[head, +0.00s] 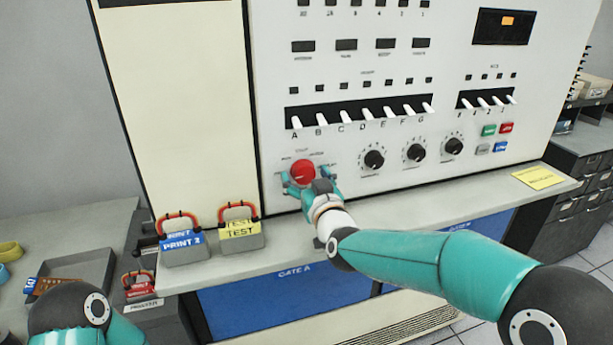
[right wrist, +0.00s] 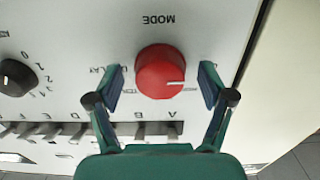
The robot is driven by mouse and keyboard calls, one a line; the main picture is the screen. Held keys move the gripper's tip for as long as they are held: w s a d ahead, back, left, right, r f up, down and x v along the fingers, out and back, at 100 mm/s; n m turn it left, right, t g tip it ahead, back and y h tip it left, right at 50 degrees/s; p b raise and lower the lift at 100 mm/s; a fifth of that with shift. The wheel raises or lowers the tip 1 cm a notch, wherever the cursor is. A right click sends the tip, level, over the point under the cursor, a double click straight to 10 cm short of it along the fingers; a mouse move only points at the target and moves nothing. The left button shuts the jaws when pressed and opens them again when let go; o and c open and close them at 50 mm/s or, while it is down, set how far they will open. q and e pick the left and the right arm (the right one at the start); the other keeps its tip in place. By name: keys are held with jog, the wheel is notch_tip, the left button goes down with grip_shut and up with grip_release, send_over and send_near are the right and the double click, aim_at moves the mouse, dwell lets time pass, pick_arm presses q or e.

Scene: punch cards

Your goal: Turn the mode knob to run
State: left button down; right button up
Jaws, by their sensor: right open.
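The mode knob (head: 302,172) is a round red knob low on the white panel. In the right wrist view the red knob (right wrist: 162,73) has a white pointer line toward the picture's right side, and the word MODE appears upside down above it. The small labels around it are partly hidden or too blurred to read for certain. My right gripper (head: 302,183) is open at the knob. In the right wrist view the right gripper (right wrist: 160,88) has a finger on each side of the knob, with gaps visible. Only part of my left arm shows at the lower left in the head view.
A row of lever switches (head: 362,112) is above the knob, with several black dials (head: 415,152) to its right. A blue-labelled PRINT 2 block (head: 184,250) and a yellow TEST block (head: 240,236) stand on the ledge (head: 420,205) to the left. A yellow note (head: 538,178) lies far right.

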jog(key=c, duration=1.2)
jog(key=shift+f+m+b, duration=0.1)
jog(key=shift+m+b, duration=0.4)
jog(key=shift+b, duration=0.5)
jog(key=m+b, duration=0.3)
jog(key=b, duration=0.2)
jog(key=shift+f+m, duration=0.1)
jog(key=shift+m, duration=0.3)
jog(key=shift+m+b, duration=1)
jog(key=shift+m, duration=0.1)
jog(key=shift+r+m+b, duration=0.2)
jog(key=shift+m+b, duration=0.4)
jog(key=shift+m, duration=0.3)
jog(key=o, duration=1.2)
